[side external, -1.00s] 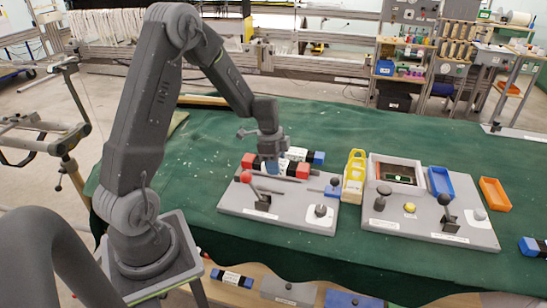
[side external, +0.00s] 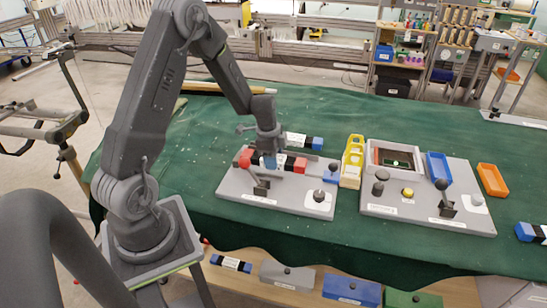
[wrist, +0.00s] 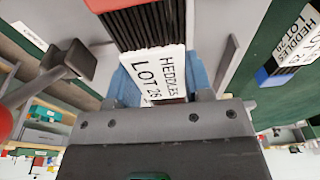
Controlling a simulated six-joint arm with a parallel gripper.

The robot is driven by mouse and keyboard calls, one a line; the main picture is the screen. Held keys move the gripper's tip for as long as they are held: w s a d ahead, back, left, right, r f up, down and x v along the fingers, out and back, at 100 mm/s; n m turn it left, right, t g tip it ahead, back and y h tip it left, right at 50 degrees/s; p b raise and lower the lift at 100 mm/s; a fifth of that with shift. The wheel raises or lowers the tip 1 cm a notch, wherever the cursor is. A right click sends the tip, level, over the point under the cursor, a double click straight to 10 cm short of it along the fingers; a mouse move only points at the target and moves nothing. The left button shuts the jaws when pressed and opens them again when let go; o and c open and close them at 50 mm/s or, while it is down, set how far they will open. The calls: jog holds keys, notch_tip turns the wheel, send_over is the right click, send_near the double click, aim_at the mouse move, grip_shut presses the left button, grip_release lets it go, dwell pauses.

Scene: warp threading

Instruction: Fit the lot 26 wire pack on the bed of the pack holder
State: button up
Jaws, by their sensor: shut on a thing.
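My gripper (side external: 269,165) is shut on the lot 26 wire pack (side external: 292,163), a bar with red ends, black wire bands and white labels. In the wrist view the gripper (wrist: 160,88) grips it from both sides, and its label (wrist: 155,70) reads "HEDDLES LOT 26". The pack is over the back of the left grey plate, the pack holder (side external: 290,200), lying lengthwise along it. I cannot tell whether it touches the bed, which the pack and fingers hide. The holder has a red-knobbed lever (side external: 262,187) in front and a blue block (side external: 332,172) at the right.
A blue-ended pack (side external: 305,141) lies on the green cloth behind the holder. A yellow rack (side external: 352,160) stands right of it, then a second grey station (side external: 425,205) with a dark-knobbed lever, a blue tray (side external: 438,167) and an orange tray (side external: 492,180).

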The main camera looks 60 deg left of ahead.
jog(key=shift+f, duration=0.95)
dwell(1.7)
jog(key=o, duration=1.3)
jog(key=shift+s+d, duration=0.15)
jog(key=shift+c, duration=0.2)
jog(key=shift+f, duration=0.1)
jog(key=shift+c, duration=0.3)
jog(key=o, duration=0.3)
jog(key=shift+r, duration=3.7)
